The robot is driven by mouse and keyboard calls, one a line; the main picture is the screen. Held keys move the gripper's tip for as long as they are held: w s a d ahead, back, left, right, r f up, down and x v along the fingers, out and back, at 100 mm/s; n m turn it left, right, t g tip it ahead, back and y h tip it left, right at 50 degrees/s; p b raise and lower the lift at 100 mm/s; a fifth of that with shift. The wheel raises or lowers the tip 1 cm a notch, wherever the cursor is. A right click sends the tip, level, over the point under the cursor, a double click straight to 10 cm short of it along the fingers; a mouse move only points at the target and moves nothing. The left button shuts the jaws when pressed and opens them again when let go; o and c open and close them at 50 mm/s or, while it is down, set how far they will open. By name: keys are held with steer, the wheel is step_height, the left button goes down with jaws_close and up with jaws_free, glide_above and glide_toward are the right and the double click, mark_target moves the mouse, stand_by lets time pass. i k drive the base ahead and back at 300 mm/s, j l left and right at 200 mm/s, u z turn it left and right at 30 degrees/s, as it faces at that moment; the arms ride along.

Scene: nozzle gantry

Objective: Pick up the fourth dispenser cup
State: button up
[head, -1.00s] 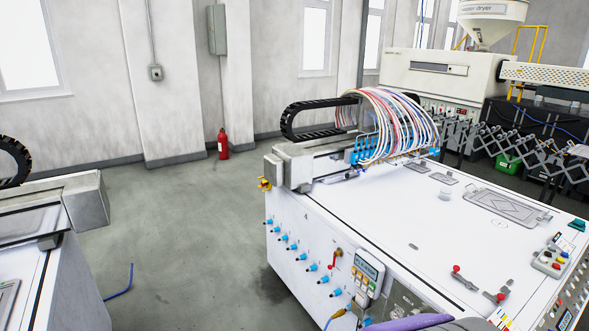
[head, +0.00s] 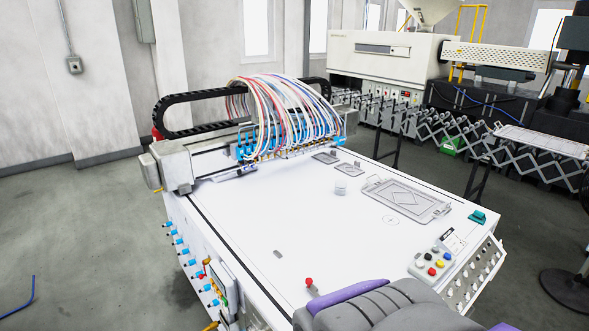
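One small pale, see-through cup (head: 341,187) stands upright on the white tabletop (head: 290,215), right of the nozzle gantry (head: 285,140) and left of a grey tray. I cannot tell from this view whether it is the fourth dispenser cup, and no other cup is clearly visible. My gripper is not in view. A grey and purple part of my own body shows at the bottom right and covers the near edge of the table.
The tray (head: 437,208) with a diamond mark lies right of the cup. A button panel (head: 436,262) and a red knob (head: 309,282) are at the near side. Coloured tubes hang over the gantry.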

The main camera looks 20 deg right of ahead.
mark_target(341, 187)
steer(key=l, duration=2.8)
